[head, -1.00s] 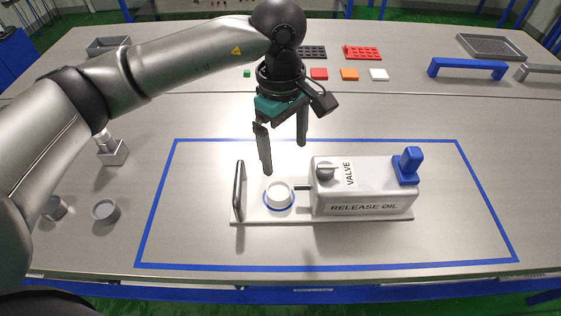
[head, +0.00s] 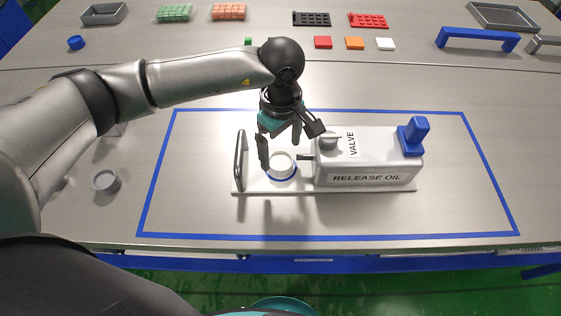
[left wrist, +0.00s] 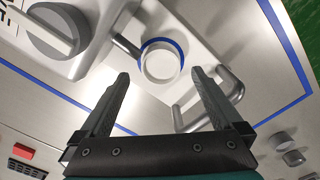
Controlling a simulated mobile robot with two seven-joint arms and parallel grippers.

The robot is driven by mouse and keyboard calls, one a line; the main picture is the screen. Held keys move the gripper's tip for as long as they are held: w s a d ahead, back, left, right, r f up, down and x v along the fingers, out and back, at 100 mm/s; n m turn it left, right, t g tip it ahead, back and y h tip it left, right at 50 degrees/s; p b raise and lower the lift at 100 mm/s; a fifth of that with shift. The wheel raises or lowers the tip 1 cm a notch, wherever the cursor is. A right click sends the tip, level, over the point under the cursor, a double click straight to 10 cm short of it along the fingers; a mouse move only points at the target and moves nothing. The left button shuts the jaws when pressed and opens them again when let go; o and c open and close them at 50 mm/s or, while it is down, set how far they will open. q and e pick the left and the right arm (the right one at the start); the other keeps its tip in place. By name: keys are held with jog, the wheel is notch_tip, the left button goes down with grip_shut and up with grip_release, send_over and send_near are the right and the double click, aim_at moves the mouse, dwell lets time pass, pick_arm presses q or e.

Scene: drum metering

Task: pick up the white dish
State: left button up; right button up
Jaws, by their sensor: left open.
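The white dish (head: 281,164) is a small round cup standing inside a blue ring on the white base plate of the oil unit, just under its spout. It also shows in the left wrist view (left wrist: 160,66), beyond my fingertips. My left gripper (head: 281,153) is open and empty, with its fingers pointing down close to the dish. In the left wrist view the fingers (left wrist: 160,75) are spread wide and the dish lies ahead between their lines. I cannot tell whether they touch it. My right gripper does not show.
The white oil box (head: 368,158) with a grey valve knob (head: 330,141) and blue block (head: 412,136) stands right of the dish. A grey handle (head: 240,160) rises on its left. A grey cup (head: 105,181) stands further left. Table inside the blue outline is clear in front.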

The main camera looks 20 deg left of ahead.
aim_at(280, 160)
pick_arm(q)
notch_tip(280, 160, down, 4)
jog(key=shift+r, duration=0.2)
jog(key=c, duration=1.4)
jog(key=shift+r, duration=0.1)
